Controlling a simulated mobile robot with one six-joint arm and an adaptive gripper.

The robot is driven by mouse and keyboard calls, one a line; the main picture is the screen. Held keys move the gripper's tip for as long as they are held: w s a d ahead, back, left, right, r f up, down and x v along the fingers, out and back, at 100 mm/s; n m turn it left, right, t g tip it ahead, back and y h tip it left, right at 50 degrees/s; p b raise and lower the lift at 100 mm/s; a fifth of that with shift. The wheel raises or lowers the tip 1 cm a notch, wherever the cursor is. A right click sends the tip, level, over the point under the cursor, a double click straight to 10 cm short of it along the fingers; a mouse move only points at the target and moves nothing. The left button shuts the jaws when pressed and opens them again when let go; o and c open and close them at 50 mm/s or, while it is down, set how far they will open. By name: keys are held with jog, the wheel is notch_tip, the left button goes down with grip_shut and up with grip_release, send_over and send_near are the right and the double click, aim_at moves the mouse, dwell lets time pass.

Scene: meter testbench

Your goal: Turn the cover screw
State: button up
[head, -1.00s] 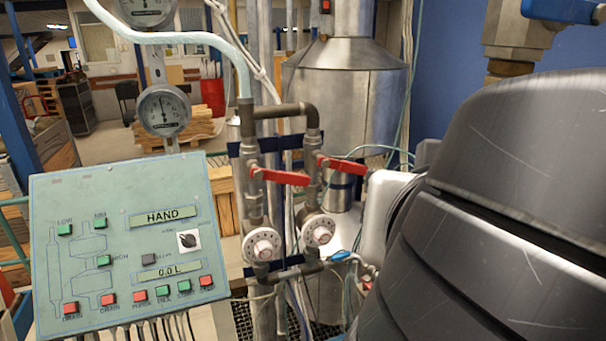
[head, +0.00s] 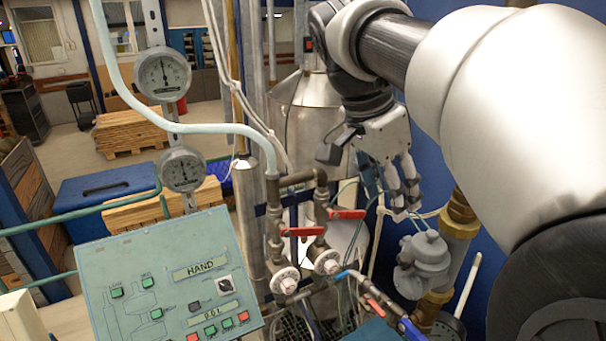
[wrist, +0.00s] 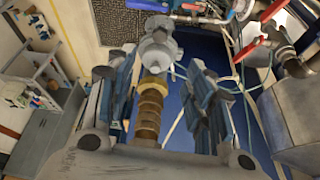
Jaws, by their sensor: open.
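A grey round-bodied meter (head: 424,262) sits on a brass-coloured pipe at the lower right in the head view. In the wrist view the meter (wrist: 158,50) is at the top centre, beyond my fingertips. I cannot make out the cover screw in either view. My gripper (head: 406,205) is open and points down, above and slightly left of the meter in the head view. In the wrist view my gripper (wrist: 152,74) has its fingers spread to either side of the brass fitting (wrist: 148,108), with nothing between them.
Red-handled valves (head: 310,231) and pipes stand left of the meter. A control panel (head: 165,285) marked HAND is at the lower left, with two gauges (head: 163,75) above. A blue-handled valve (head: 411,329) is below the meter. A steel tank (head: 312,105) stands behind.

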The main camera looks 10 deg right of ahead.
aim_at(406, 257)
jog(key=x, duration=1.7)
jog(key=shift+d, duration=0.15)
jog(key=shift+c, duration=0.4)
jog(key=shift+w, duration=0.1)
jog(key=c, duration=1)
jog(key=shift+f+n+b, duration=0.1)
jog(key=shift+n+b, duration=0.3)
jog(key=shift+n+t+b, duration=0.6)
jog(key=shift+n+b, duration=0.1)
jog(key=shift+n, duration=0.2)
jog(key=shift+s+d+n+t+y+b, duration=0.1)
jog(key=shift+s+n+t+y+b, duration=0.2)
jog(key=shift+n, duration=0.8)
jog(key=shift+w, duration=0.1)
